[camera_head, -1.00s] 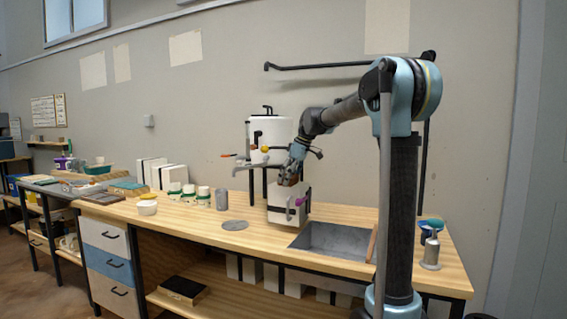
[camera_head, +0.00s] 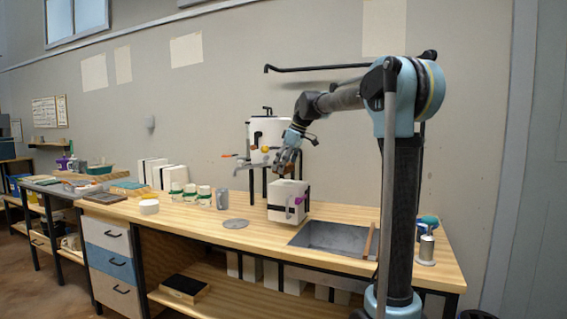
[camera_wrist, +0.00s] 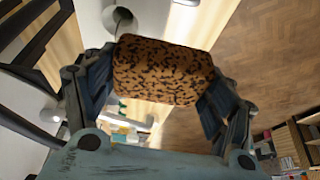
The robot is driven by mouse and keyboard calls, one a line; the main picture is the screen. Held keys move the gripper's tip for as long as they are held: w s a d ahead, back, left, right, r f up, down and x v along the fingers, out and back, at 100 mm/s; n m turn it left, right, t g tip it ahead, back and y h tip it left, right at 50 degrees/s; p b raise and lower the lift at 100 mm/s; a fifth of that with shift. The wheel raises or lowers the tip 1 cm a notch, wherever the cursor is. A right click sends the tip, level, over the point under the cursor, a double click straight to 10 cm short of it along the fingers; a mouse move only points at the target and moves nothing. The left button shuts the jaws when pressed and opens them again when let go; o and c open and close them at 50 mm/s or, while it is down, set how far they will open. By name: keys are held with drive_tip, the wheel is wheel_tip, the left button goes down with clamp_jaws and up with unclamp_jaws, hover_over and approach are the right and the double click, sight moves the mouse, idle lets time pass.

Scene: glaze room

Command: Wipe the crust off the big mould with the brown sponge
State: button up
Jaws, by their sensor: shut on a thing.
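A white block-shaped mould (camera_head: 283,205) with a dark band and a small purple piece on its right side stands upright on the wooden counter, left of the sink. I take it to be the big mould; I cannot make out any crust on it. My gripper (camera_head: 287,160) is above the mould, apart from its top. In the wrist view my gripper (camera_wrist: 160,85) is shut on the brown sponge (camera_wrist: 162,70), which is speckled with dark spots and sits between both fingers. The sponge is hard to see in the head view.
A sink (camera_head: 335,237) with a wooden stick across its right end lies right of the mould.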

drive_tip(key=shift+r, duration=1.15)
drive_tip(key=shift+d, duration=0.1)
